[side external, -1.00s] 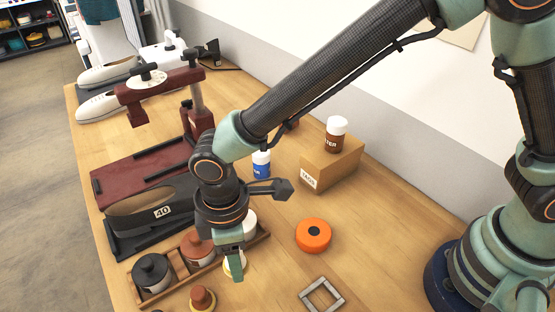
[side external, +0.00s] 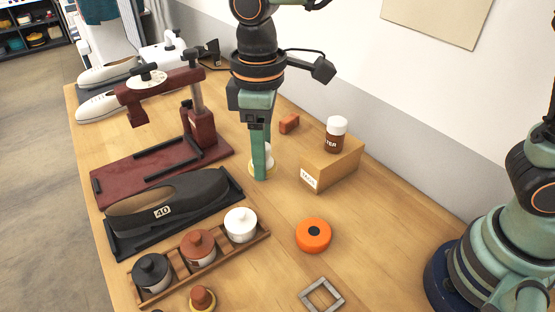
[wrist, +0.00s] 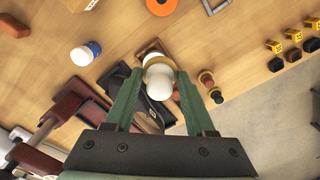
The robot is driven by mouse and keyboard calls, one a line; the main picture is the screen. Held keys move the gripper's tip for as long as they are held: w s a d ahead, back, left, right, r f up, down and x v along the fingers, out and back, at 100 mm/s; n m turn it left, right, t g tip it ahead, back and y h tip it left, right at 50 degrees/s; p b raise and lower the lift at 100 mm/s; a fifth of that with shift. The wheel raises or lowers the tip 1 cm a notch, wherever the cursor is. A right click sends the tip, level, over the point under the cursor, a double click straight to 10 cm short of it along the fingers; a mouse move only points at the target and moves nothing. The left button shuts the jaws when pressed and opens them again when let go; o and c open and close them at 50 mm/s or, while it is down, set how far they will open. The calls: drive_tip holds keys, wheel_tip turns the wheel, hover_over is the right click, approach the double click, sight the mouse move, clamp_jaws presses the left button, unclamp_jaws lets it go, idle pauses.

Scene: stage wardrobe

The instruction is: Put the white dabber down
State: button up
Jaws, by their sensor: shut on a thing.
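My gripper (side external: 260,172) points straight down over the table and is shut on the white dabber. I cannot tell whether the disc touches the table. A reddish-brown dabber (side external: 201,298) with a tan base is at the front edge of the side view.
A wooden rack (side external: 172,291) holds black, brown and white jars. A shoe form (side external: 185,195) and a red press (side external: 202,128) are left of my gripper, a cardboard box (side external: 335,165) right. A blue bottle (wrist: 85,53) is nearby. An orange roll (side external: 313,235) lies in front.

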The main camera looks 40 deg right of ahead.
drive_tip(key=d+f+m, duration=0.2)
drive_tip(key=d+m, duration=0.7)
drive_tip(key=d, duration=1.4)
drive_tip(key=shift+d+m, duration=0.3)
drive_tip(key=shift+d, duration=0.05)
drive_tip(key=shift+w+a, duration=0.15)
wheel_tip(320, 180, up, 2)
drive_tip(key=n, duration=1.3)
hover_over(283, 232)
wheel_tip(283, 232, down, 19)
drive_tip(key=shift+f, duration=0.2)
drive_tip(key=shift+f, duration=0.1)
